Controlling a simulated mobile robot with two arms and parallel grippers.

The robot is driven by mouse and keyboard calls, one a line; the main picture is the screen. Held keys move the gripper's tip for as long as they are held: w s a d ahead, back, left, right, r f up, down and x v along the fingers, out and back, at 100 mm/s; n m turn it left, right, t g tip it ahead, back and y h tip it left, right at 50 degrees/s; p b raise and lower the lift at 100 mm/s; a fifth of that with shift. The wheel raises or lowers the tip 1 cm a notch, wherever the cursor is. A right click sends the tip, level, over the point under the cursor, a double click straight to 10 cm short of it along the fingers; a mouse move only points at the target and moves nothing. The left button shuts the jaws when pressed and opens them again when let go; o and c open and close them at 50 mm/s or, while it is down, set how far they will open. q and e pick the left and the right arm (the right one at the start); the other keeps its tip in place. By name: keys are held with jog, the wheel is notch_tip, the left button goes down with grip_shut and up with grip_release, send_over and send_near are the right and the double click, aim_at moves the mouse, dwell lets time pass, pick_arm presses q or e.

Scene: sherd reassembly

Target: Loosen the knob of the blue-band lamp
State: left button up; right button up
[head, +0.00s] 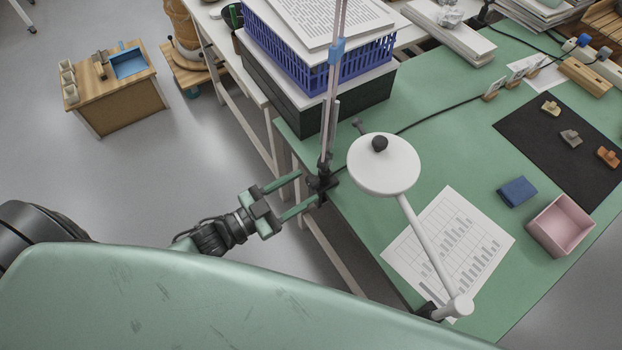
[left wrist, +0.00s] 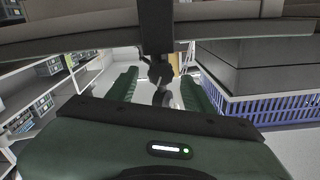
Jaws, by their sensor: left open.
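The blue-band lamp shows as a thin upright post with a blue band (head: 337,51), fixed by a black clamp (head: 322,182) at the left edge of the green table. My left gripper (head: 308,189) is open, its two green fingers pointing at the clamp from the left, one on each side. In the left wrist view, a dark knob-like part (left wrist: 161,94) of the clamp sits between the fingers (left wrist: 160,80). I cannot tell whether either finger touches it. The lamp's head is out of view. My right gripper is not in view.
A white lamp with a round shade (head: 384,165) stands close right of the clamp. A blue basket (head: 290,62) on a dark box is just behind the post. A printed sheet (head: 449,245), pink box (head: 560,226) and blue block (head: 517,191) lie right.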

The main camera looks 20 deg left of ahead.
aim_at(308, 184)
pick_arm(q)
jog(key=shift+x, duration=1.55)
grip_shut()
jog(key=shift+r+n+p, duration=0.15)
jog(key=shift+n+p, duration=0.15)
jog(key=shift+p, duration=0.2)
jog(key=shift+r+n+p, duration=0.1)
jog(key=shift+n+p, duration=0.45)
jog(key=shift+n, duration=0.25)
jog(key=shift+a+n, duration=0.1)
jog(key=shift+n, duration=0.6)
jog(key=shift+f+n+p, duration=0.25)
jog(key=shift+n+p, duration=0.05)
jog(key=shift+n, duration=0.3)
